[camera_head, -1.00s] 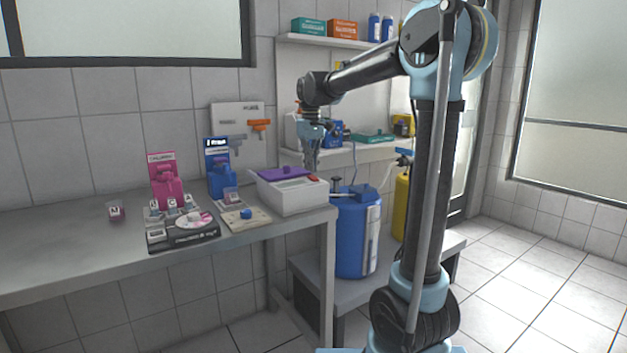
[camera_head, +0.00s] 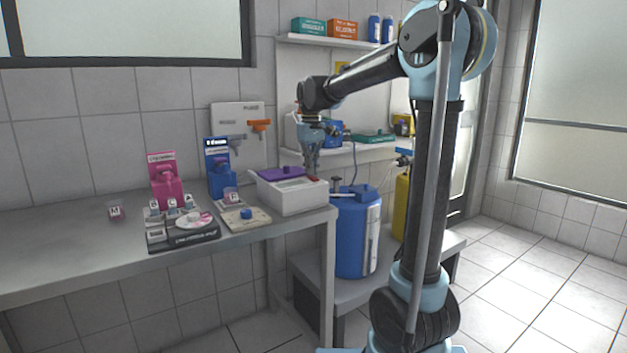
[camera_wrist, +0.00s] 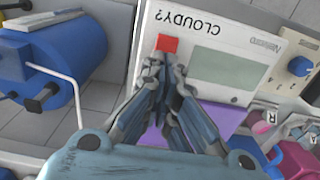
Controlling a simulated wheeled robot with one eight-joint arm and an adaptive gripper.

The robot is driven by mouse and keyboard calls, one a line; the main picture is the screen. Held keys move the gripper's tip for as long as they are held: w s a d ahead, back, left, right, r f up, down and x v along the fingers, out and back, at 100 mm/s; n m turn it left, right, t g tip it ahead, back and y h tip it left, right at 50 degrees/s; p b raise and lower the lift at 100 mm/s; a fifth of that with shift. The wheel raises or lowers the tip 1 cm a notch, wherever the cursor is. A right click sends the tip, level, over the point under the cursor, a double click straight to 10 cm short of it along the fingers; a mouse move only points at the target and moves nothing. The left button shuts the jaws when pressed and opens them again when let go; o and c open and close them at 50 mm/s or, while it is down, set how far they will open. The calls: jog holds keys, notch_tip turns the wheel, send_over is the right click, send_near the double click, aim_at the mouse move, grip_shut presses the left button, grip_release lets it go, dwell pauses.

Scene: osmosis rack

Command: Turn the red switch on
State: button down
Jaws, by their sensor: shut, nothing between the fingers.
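The red switch (camera_wrist: 167,43) is a small red block on the top face of a white box (camera_wrist: 215,25) marked "CLOUDY?", beside a grey-green display panel (camera_wrist: 222,68). In the head view the white box (camera_head: 293,197) stands at the right end of the table with a purple piece (camera_head: 281,173) on its back. My gripper (camera_wrist: 163,62) is shut and empty, its tips just beside the red switch in the wrist view. In the head view my gripper (camera_head: 312,172) points down over the box's right end and hides most of the switch. I cannot tell whether the tips touch it.
A blue tank (camera_head: 357,235) stands on a low bench right of the table. Pink (camera_head: 165,182) and blue (camera_head: 219,170) dispensers stand behind a dark tray of small items (camera_head: 183,236). A shelf (camera_head: 380,150) is behind my gripper. The left tabletop is mostly clear.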

jog(key=shift+f, duration=0.4)
dwell(0.3)
jog(key=shift+r, duration=3.5)
jog(key=s+d+f+m+t, duration=0.1)
jog(key=s+d+f+m, duration=0.1)
jog(key=s+d+f, duration=0.85)
jog(key=s+d+f+m+t, duration=0.1)
jog(key=s+d+f+m, duration=0.2)
jog(key=s+d+f, duration=0.75)
jog(key=s+f+m, duration=0.1)
jog(key=s+f, duration=0.6)
jog(key=s, duration=0.3)
jog(key=shift+s+d+f+m, duration=0.3)
jog(key=shift+s+d+f, duration=0.05)
jog(key=shift+s, duration=0.05)
jog(key=shift+r, duration=0.1)
